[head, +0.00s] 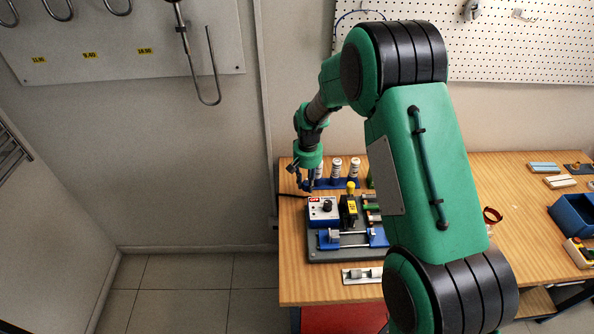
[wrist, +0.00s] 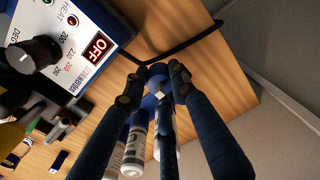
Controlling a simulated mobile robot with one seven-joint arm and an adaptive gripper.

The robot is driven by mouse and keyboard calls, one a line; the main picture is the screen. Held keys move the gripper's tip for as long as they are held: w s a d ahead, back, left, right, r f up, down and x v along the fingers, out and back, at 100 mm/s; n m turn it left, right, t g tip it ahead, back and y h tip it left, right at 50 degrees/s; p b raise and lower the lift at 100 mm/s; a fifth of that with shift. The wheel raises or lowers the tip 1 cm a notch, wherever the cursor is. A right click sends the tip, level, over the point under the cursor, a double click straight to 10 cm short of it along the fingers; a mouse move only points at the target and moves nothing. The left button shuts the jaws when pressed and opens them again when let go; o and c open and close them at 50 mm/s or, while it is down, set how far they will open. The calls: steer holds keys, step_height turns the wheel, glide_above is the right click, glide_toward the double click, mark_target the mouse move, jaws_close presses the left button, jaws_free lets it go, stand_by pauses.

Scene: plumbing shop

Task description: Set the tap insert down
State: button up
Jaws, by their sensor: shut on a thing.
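My gripper (wrist: 156,80) is at the left end of the bench, low beside the blue bottle rack; it also shows in the head view (head: 304,186). In the wrist view its dark fingers close from both sides on a small piece with a grey tip, which I take to be the tap insert (wrist: 161,97). The fingers and its small size hide much of its shape. In the head view the insert cannot be made out. From these views I cannot tell whether it touches anything below.
A blue rack (head: 345,185) with white bottles (head: 336,168) stands close by. A heater control box (head: 323,210) with a black knob and red OFF label is beside my gripper. A black cable (wrist: 180,50) crosses the wood. The bench (head: 292,285) is bare at front left.

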steer(key=shift+w, duration=0.1)
steer(key=w+a, duration=0.1)
steer(key=w, duration=0.4)
steer(key=w+a+f, duration=0.1)
steer(key=w, duration=0.4)
steer(key=w+a, duration=0.1)
steer(key=w, duration=0.4)
steer(key=shift+w+f+b, duration=0.25)
steer(key=shift+w+b, duration=0.05)
steer(key=shift+b, duration=0.1)
steer(key=shift+f, duration=1.7)
steer(key=shift+f, duration=0.2)
steer(key=o, duration=1.1)
steer(key=shift+o, duration=0.2)
steer(key=shift+r, duration=0.1)
